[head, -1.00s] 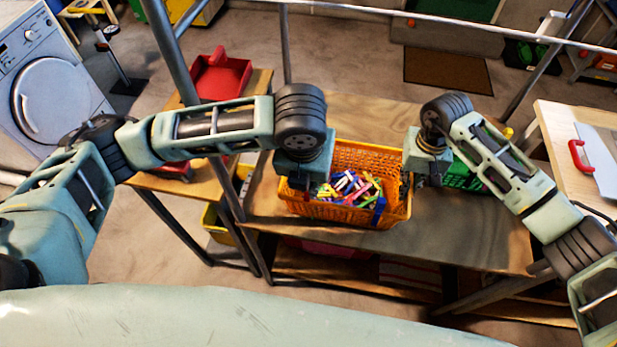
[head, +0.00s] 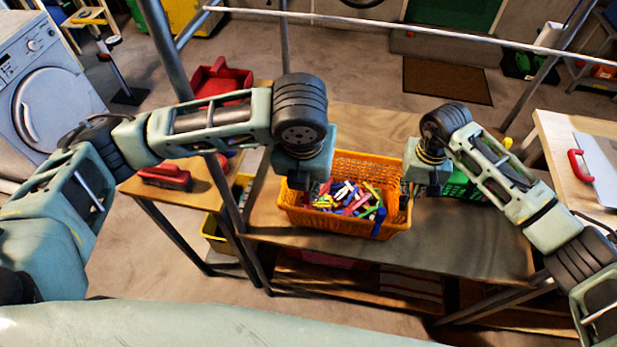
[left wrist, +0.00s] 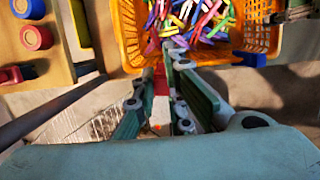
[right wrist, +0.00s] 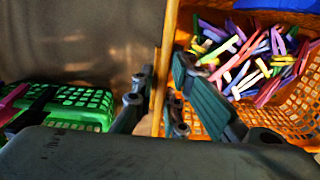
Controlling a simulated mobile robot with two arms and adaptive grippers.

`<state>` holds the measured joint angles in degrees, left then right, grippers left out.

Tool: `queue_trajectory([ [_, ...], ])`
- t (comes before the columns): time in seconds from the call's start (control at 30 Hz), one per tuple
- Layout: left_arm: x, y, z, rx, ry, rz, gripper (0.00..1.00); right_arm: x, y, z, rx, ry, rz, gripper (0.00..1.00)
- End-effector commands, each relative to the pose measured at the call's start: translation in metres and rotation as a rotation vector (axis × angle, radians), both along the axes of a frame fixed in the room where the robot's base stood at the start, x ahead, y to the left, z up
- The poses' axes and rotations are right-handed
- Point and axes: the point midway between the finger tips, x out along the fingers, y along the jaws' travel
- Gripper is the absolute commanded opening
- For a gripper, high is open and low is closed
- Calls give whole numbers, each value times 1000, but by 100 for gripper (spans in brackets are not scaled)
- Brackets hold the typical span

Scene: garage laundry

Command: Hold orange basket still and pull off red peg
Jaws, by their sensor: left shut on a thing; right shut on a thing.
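The orange basket (head: 345,226) stands on the wooden table, filled with colourful pegs. My left gripper (head: 298,182) is at its left front corner. In the left wrist view my left gripper (left wrist: 168,52) is shut on the red peg (left wrist: 160,78) by the basket's rim (left wrist: 130,40). Whether the peg still touches the rim is unclear. My right gripper (head: 405,190) is at the basket's right side. In the right wrist view its fingers (right wrist: 160,80) are shut on the basket's wall (right wrist: 170,45). A blue peg (head: 379,222) sits on the front rim.
A green basket (head: 458,186) stands right of the orange one, close to my right gripper. A lower side table at left holds a red brush (head: 165,177) and a red dustpan (head: 222,80). The tabletop (head: 460,230) in front right is bare.

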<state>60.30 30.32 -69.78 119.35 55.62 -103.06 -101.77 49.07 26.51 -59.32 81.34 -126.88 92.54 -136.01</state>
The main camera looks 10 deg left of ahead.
Motion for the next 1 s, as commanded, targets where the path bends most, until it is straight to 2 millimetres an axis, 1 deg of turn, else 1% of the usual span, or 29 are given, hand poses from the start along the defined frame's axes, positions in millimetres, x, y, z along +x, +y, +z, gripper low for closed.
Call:
queue_trajectory([
  [0.47, 0, 0, 0, 0, 0, 0, 0, 0, -1, -1, -3, 1, 0, 0],
  [0.5, 0, 0, 0, 0, 0, 0, 0, 0, -1, -1, -3, 1, -1, 15],
  [0.7, 0, 0, 0, 0, 0, 0, 0, 0, -1, 0, -2, 0, 0, 32],
  [0.73, 0, 0, 0, 0, 0, 0, 0, 0, 0, 0, -1, 0, 0, 34],
  [1.0, 0, 0, 0, 0, 0, 0, 0, 0, 0, 0, 0, 0, 0, 34],
])
